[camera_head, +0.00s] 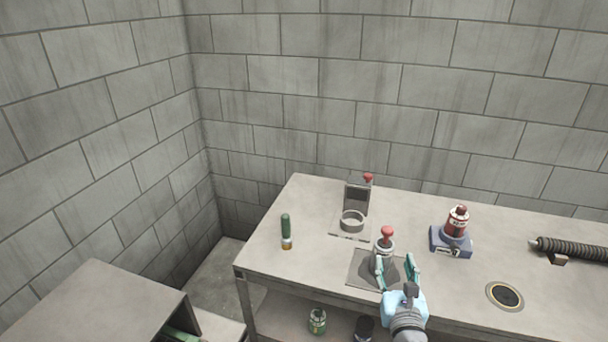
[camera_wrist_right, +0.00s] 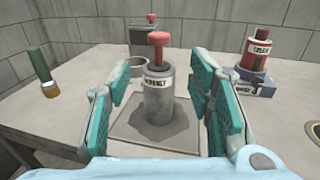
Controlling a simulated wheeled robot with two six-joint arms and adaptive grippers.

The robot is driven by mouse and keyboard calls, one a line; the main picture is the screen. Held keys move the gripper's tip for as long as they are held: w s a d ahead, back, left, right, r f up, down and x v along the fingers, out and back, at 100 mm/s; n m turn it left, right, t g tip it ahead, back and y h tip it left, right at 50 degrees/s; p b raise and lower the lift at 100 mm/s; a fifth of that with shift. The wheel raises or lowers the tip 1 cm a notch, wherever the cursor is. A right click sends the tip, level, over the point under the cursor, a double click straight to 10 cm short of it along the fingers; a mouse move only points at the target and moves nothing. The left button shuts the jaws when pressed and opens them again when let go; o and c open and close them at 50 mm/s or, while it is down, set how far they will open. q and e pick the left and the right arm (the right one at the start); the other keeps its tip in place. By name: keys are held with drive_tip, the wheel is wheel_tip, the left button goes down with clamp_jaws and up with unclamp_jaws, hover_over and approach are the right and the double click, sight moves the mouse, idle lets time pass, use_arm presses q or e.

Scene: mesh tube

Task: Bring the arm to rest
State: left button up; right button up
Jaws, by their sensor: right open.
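My right gripper (camera_head: 396,272) reaches in from the bottom of the head view over the table. In the right wrist view its two teal-padded fingers (camera_wrist_right: 160,108) are spread wide and empty. Between and beyond them a grey cylinder with a red knob (camera_wrist_right: 159,93) stands upright on a dark square plate (camera_wrist_right: 128,127). The cylinder also shows in the head view (camera_head: 383,245), just beyond the fingertips. I cannot tell whether a finger touches it. My left gripper is not in view.
On the table (camera_head: 300,215) stand a green tube (camera_head: 286,228), a grey device with a ring (camera_head: 357,196), and a red bottle on a blue base (camera_head: 457,222). A round dark inset (camera_head: 505,296) and a black coiled tube (camera_head: 575,248) are to the right. Cans sit on the shelf below.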

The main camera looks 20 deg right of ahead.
drive_tip(key=s+a+f+m+g+y, duration=0.1)
drive_tip(key=s+f+m+g, duration=0.4)
drive_tip(key=m, duration=0.4)
drive_tip(key=s+a+f+m+g, duration=0.1)
drive_tip(key=s+f+m+g, duration=0.25)
drive_tip(key=s+m, duration=0.5)
drive_tip(key=s+a+f+m+g+y, duration=0.4)
drive_tip(key=s+a+f+m+y, duration=0.1)
drive_tip(key=s+a+m, duration=0.6)
wheel_tip(320, 180, down, 22)
drive_tip(key=s+d+m+g, duration=0.2)
drive_tip(key=s, duration=0.1)
drive_tip(key=s+f, duration=1)
drive_tip(key=s, duration=0.2)
drive_tip(key=shift+s+d+f+g+y, duration=0.2)
drive_tip(key=shift+s+d+g+y, duration=0.1)
drive_tip(key=shift+g+y, duration=0.1)
